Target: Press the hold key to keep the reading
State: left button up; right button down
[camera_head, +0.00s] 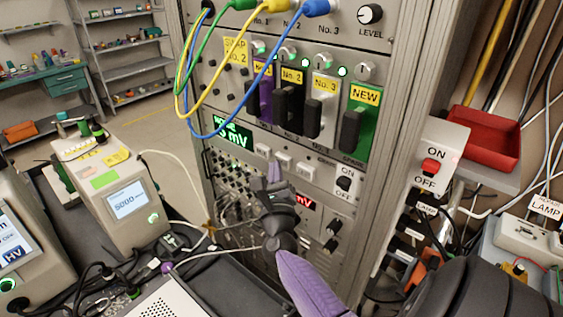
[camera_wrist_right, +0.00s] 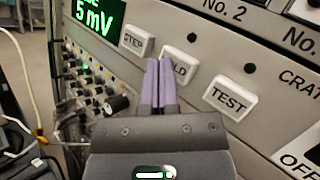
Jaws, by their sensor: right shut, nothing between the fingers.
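The hold key (camera_wrist_right: 183,66) is a white key in the middle of a row of three on the grey rack panel. Its label shows only as "LD", because my fingers cover its left part. My right gripper (camera_wrist_right: 159,75) has its purple fingers shut together, empty, over the left side of this key; I cannot tell if the tips touch it. In the head view the right gripper (camera_head: 274,172) is at the key row, below a green display (camera_head: 232,137) reading a value ending in "mV". The wrist view shows "5 mV". My left gripper is not in view.
A left key (camera_wrist_right: 137,40) and a test key (camera_wrist_right: 231,97) flank the hold key closely. Yellow, green and blue cables (camera_head: 259,80) hang above. An ON/OFF switch (camera_head: 344,183) is right of the keys. A red tray (camera_head: 482,140) is farther right.

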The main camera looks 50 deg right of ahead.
jog(key=shift+d+b, duration=0.3)
jog(key=shift+d, duration=0.6)
dwell(0.7)
jog(key=shift+a, duration=1.3)
jog(key=a, duration=0.3)
jog(key=a+p, duration=0.1)
jog(key=a, duration=0.1)
jog(key=shift+s, duration=0.25)
jog(key=shift+f, duration=0.1)
